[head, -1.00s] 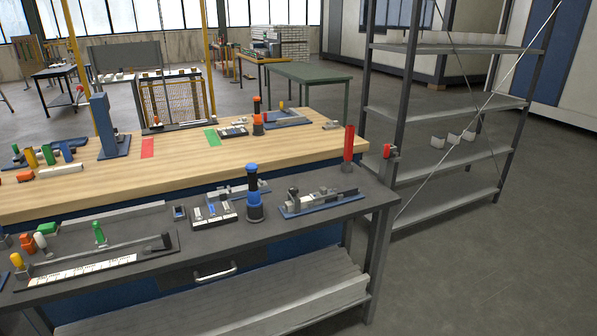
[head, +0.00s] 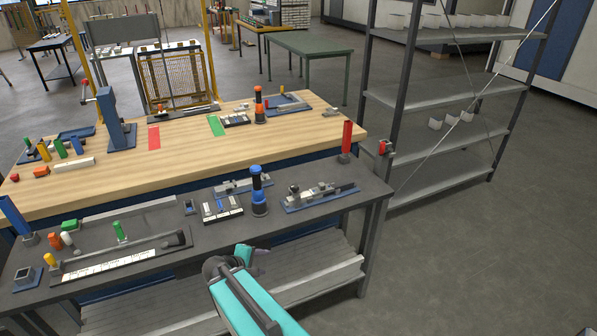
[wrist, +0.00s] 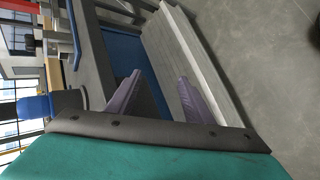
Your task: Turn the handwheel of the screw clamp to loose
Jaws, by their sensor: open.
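No handwheel can be made out for certain. A low grey fixture on a blue base (head: 320,195) stands near the right end of the dark front bench; it may be the screw clamp, but its details are too small to tell. A small grey fitting with a red part (head: 384,148) sits at the bench's right edge. My gripper (wrist: 160,82) is open, with its two purple-grey fingers apart and nothing between them. In the head view, my teal arm comes up from below, and its end is in front of the bench, lower than the fixtures and apart from them.
The dark bench (head: 215,245) also holds a black column with a blue cap (head: 259,192), a red cylinder (head: 347,138) and small parts. Its slatted lower shelf (head: 320,270) is behind my arm. A metal rack (head: 430,100) stands at right. Floor at lower right is clear.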

